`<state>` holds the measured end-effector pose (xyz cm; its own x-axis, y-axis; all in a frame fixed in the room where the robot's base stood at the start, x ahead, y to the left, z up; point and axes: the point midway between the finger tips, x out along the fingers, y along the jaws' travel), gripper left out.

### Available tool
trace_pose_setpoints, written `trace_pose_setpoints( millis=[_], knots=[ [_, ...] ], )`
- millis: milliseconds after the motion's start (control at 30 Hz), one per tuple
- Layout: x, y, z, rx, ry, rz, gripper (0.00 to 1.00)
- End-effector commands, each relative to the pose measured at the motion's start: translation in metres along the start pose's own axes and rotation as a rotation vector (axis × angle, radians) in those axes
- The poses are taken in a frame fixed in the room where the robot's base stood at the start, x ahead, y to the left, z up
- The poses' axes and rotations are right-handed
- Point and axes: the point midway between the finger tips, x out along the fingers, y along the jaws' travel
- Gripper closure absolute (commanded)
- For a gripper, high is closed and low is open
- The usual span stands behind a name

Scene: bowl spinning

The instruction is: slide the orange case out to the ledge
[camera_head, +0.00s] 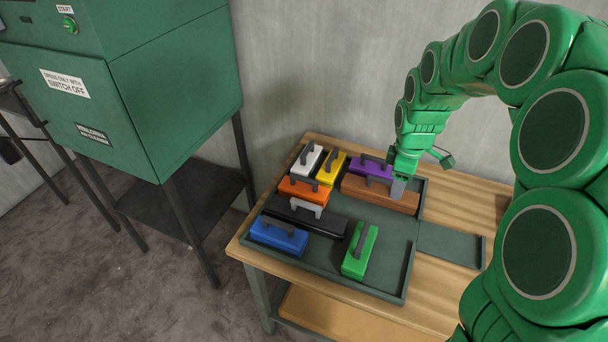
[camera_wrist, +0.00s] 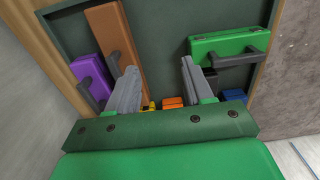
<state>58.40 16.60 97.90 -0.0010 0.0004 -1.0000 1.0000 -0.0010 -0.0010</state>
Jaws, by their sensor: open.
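In the wrist view only a small part of the orange case (camera_wrist: 173,102) shows, low between my fingers. The ledge (camera_head: 452,244) is a flat, low-rimmed extension on the tray's right side and is empty. My gripper (camera_head: 398,190) is at the right end of the brown case (camera_head: 376,194), well right of the orange case. In the wrist view my gripper (camera_wrist: 160,66) is open, with nothing between its fingertips; contact with the brown case cannot be told.
White (camera_head: 306,162), yellow (camera_head: 331,168) and purple (camera_head: 371,167) cases lie behind the orange one. Black (camera_head: 328,224), blue (camera_head: 278,236) and green (camera_head: 360,252) cases lie in front. Bare tray floor (camera_head: 388,235) lies between the green case and the ledge.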

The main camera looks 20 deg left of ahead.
Motion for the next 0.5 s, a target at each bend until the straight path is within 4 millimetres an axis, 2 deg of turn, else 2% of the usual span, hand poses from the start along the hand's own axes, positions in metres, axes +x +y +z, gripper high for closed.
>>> trace_pose_setpoints(
  millis=[500],
  knots=[
    [0.0, 0.001, -0.071, -0.002, 0.0, 0.003, 0.49]
  ],
)
